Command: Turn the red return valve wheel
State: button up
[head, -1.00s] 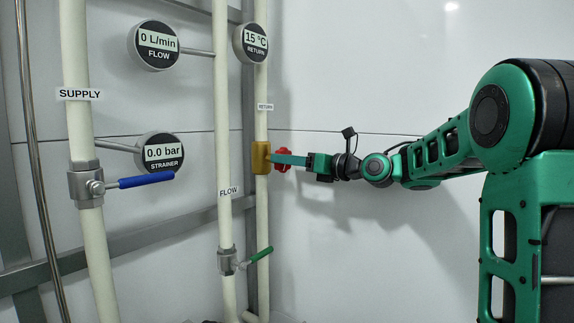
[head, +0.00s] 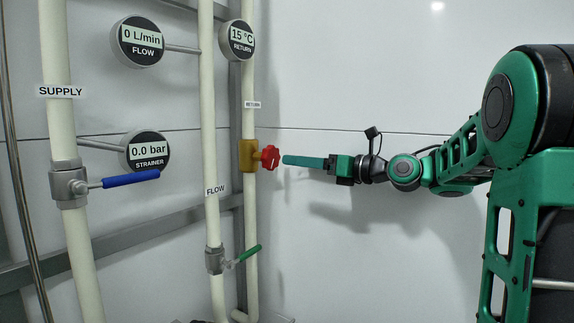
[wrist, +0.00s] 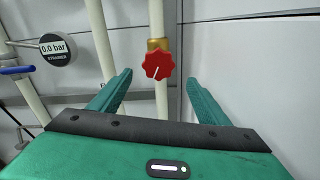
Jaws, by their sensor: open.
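The red return valve wheel (head: 270,158) sits on a brass valve body (head: 249,156) on the return pipe. In the wrist view the red wheel (wrist: 158,66) faces me, with a white line running from its middle to the lower left. My gripper (head: 286,160) is at the wheel's right in the head view, with a small gap between fingertips and wheel. In the wrist view my gripper (wrist: 158,82) is open and empty, its two fingers spread to either side, with the wheel beyond and between them.
A blue supply handle (head: 131,179) and a green flow handle (head: 250,253) are on neighbouring pipes. The flow gauge (head: 139,41) reads 0 L/min, the return gauge (head: 237,41) 15 °C, the strainer gauge (head: 146,152) 0.0 bar. The white wall behind my arm is clear.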

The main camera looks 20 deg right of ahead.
aim_at(274, 160)
jog(key=shift+v, duration=0.95)
jog(key=w+a+m, duration=0.2)
jog(key=w+m, duration=0.1)
jog(key=m, duration=0.9)
jog(key=w+a+m, duration=0.3)
jog(key=w+m, duration=0.1)
jog(key=m, duration=0.8)
jog(key=w+a+m, duration=0.3)
jog(key=w+m, duration=0.1)
jog(key=m, duration=0.7)
jog(key=shift+w+a+f+m, duration=0.1)
jog(key=shift+a+f+m, duration=0.1)
jog(key=shift+m, duration=0.2)
